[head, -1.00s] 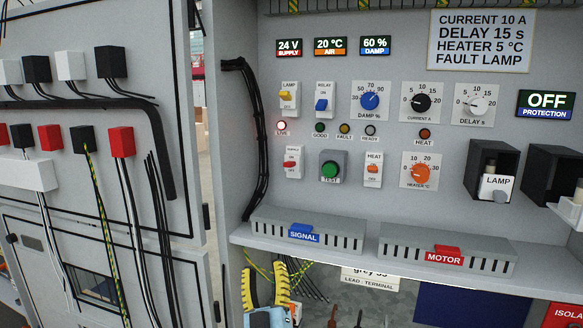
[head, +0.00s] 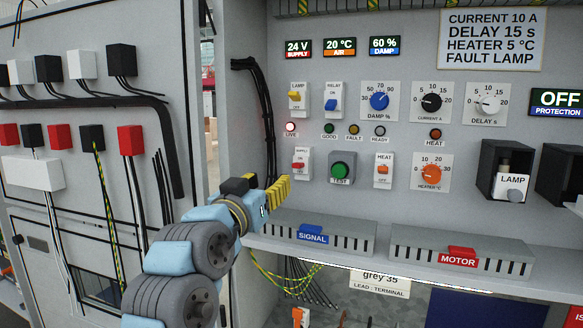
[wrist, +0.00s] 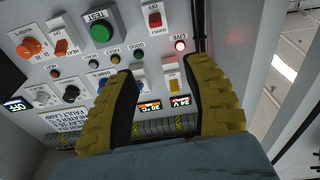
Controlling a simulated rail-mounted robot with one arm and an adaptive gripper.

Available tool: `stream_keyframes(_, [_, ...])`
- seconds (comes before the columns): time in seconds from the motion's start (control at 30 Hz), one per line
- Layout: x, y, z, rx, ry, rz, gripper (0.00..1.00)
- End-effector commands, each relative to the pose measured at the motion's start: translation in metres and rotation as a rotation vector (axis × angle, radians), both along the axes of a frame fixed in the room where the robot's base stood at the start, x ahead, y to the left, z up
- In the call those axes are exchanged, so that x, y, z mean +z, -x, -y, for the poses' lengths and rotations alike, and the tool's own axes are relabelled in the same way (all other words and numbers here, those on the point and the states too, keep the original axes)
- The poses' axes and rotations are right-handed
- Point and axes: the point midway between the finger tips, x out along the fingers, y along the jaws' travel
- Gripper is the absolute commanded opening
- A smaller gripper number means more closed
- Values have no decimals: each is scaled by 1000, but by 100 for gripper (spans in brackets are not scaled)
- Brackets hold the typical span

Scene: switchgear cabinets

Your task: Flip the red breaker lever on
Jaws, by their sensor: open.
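The SUPPLY switch with a small red lever (head: 299,166) is on the grey panel, left of the green TEST button. In the wrist view, which is upside down, the red lever (wrist: 155,20) shows at the top, beyond the fingertips and near its OFF lettering. I cannot tell the lever's position for certain. My gripper (head: 279,188) is below and left of the switch in the head view, its yellow fingers pointing toward the panel.
A lit red LIVE lamp (head: 291,127) is above the switch, and the TEST button (head: 341,169) is to its right. A black cable bundle (head: 267,120) runs down on its left. A ledge with a SIGNAL duct (head: 313,234) juts out below. An open cabinet door (head: 90,190) stands left.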

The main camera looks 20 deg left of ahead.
Motion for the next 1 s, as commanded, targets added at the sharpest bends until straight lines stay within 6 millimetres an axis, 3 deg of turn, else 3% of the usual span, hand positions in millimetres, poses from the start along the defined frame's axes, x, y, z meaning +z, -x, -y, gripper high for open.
stream_keyframes(0.2, [3, 11, 8, -12, -51, -102, 50])
stream_keyframes(0.37, [3, 8, 9, -13, -55, -118, 50])
stream_keyframes(1.0, [4, -65, 8, -14, -53, -118, 50])
